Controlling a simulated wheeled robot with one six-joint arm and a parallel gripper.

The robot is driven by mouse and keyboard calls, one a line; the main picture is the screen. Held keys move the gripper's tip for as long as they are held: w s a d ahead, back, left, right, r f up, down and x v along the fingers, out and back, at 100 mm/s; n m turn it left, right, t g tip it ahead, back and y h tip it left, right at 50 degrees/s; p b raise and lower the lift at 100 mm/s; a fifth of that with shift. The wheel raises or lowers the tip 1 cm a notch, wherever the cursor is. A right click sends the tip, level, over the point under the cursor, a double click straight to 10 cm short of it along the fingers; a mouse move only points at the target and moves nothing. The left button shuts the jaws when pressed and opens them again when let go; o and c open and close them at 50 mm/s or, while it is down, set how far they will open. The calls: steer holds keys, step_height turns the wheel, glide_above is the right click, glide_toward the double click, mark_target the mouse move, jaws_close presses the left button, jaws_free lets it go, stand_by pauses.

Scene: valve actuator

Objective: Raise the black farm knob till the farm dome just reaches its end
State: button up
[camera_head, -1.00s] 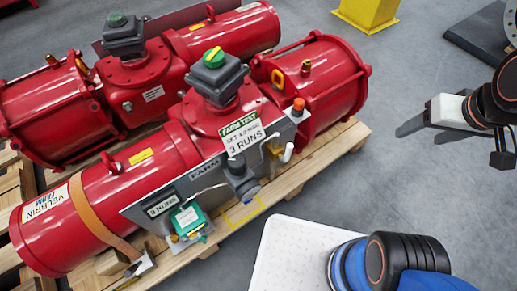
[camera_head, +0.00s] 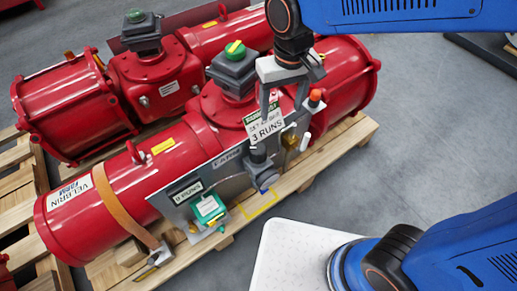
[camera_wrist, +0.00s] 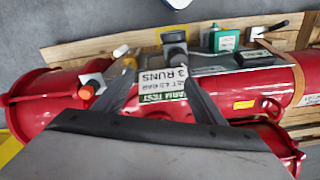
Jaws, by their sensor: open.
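The front red actuator carries a grey box topped by a green dome with a yellow bar (camera_head: 235,48), which I take as the farm dome. On the grey panel marked FARM (camera_head: 228,157) is a dark regulator-like body (camera_head: 258,155) with a blue-grey lower end, likely the black farm knob. It also shows in the wrist view (camera_wrist: 174,48), beyond the fingertips. My gripper (camera_head: 282,112) is open and empty, pointing down in front of the white FARM TEST, 3 RUNS card. In the wrist view its fingers (camera_wrist: 160,80) frame that card. It appears apart from the dark body.
An orange-capped fitting (camera_head: 315,97) and a brass valve (camera_head: 290,138) stand right of the dark body. A second red actuator (camera_head: 70,105) lies behind. Wooden pallets (camera_head: 350,135) carry them.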

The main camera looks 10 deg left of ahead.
steer(key=n, duration=0.1)
glide_above(258, 149)
step_height(258, 149, down, 2)
step_height(258, 149, down, 17)
steer(key=shift+f, duration=0.2)
stand_by(0.4)
steer(key=c, duration=1.1)
